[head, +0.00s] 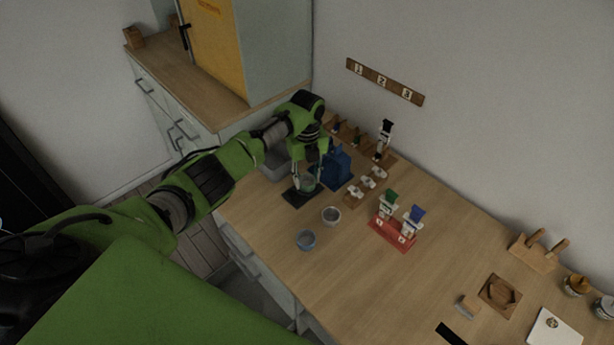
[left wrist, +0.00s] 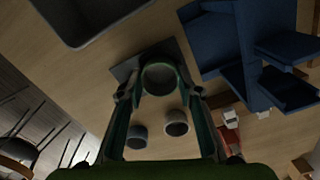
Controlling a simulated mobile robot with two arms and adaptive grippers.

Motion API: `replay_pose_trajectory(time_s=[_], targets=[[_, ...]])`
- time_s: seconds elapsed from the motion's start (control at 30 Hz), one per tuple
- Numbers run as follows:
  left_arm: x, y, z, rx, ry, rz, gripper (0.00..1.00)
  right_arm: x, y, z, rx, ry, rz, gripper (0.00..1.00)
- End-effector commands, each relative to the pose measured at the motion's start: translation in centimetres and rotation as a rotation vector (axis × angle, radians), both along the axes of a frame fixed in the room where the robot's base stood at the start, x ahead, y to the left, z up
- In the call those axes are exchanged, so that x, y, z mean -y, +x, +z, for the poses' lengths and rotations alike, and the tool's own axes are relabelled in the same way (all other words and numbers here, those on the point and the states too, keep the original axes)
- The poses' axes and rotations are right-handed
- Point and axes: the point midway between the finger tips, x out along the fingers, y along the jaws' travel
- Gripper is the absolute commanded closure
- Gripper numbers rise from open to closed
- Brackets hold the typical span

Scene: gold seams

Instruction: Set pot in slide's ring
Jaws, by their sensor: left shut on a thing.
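My left gripper (head: 309,177) is shut on a small greenish pot (head: 307,185). In the left wrist view the pot's round rim (left wrist: 160,64) shows between the fingertips (left wrist: 162,92). The pot is over the dark flat slide (head: 291,199), whose edge also shows in the left wrist view (left wrist: 123,72). The pot hides the slide's middle, so I cannot make out the ring or tell whether the pot touches the slide. My right gripper is not in view.
A pale pot (head: 331,215) and a blue-grey pot (head: 306,240) stand in front. A red rack (head: 392,234) stands further right. The front middle table is clear.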

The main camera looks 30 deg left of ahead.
Motion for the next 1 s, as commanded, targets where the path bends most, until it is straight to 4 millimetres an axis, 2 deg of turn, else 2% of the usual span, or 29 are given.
replay_pose_trajectory(time_s=[0.8, 0.83, 0.9, 1.0], targets=[[0.01, 0.0, -0.44, 0.0, 0.0, 0.0, 0.77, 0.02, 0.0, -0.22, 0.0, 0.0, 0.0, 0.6], [0.01, 0.0, -0.44, 0.0, 0.0, 0.0, 0.65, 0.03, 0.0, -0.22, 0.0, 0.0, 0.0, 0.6], [0.01, 0.01, -0.44, 0.0, 0.0, 0.0, 0.48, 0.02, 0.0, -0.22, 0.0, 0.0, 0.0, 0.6], [0.01, 0.0, -0.44, 0.0, 0.0, 0.0, 0.48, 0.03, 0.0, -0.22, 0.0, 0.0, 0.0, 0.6]])
